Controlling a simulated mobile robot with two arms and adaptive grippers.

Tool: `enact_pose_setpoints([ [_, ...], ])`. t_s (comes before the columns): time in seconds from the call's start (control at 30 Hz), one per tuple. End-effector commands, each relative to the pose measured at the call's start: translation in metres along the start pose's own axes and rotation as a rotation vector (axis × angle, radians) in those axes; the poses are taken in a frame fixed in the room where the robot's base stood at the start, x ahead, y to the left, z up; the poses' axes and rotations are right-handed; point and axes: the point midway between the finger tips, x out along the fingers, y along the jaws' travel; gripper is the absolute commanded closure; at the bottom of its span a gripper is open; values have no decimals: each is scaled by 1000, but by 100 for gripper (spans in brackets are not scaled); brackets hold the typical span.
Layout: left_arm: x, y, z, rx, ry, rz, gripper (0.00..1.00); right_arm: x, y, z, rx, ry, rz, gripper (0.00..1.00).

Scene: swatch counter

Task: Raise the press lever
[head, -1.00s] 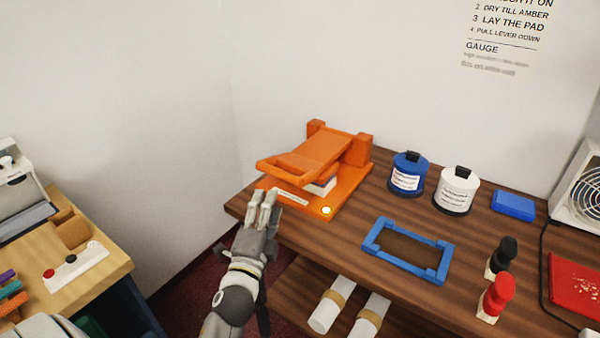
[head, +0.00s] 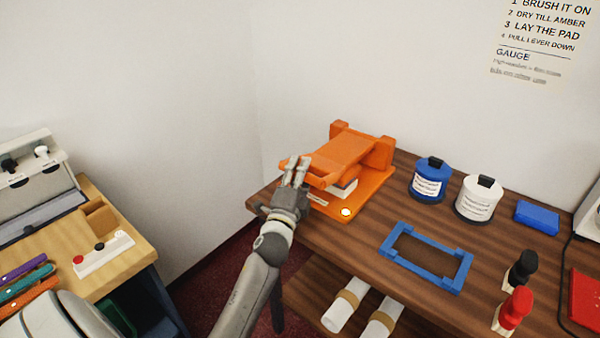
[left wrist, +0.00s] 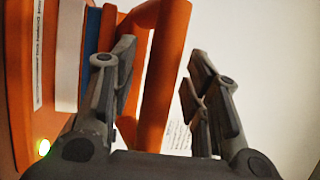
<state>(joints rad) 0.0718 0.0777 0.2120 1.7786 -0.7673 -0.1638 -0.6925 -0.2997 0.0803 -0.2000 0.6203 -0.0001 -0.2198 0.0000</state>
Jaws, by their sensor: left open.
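The orange press (head: 373,185) stands at the back left of the dark wooden counter. Its orange lever (head: 328,178) is a U-shaped handle angled toward me, low over the press base. A pale and blue stack lies under its upper plate. My left gripper (head: 297,170) is at the handle's front left, covering part of it. In the left wrist view, the handle bar (left wrist: 165,75) runs between the two open fingers (left wrist: 155,85); I cannot tell whether either finger touches it. A small lamp (head: 346,212) glows on the base. My right gripper is not in view.
A blue frame (head: 388,243), a blue jar (head: 431,181), a white jar (head: 480,199), a blue pad (head: 537,217), and black (head: 521,270) and red (head: 514,309) handled tools stand to the right. A lighter bench (head: 150,272) is at left.

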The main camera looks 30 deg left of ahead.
Motion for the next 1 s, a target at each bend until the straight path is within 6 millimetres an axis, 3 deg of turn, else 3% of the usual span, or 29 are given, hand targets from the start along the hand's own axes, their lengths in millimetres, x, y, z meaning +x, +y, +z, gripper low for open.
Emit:
enact_pose_setpoints([
  [0.17,0,0,0,0,0,0,57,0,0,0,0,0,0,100],
  [0.5,0,0,0,0,0,0,99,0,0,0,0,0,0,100],
  [0.83,0,-1,0,2,1,3,100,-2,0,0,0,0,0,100],
  [1.0,2,-11,-1,12,1,20,100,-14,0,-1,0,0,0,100],
])
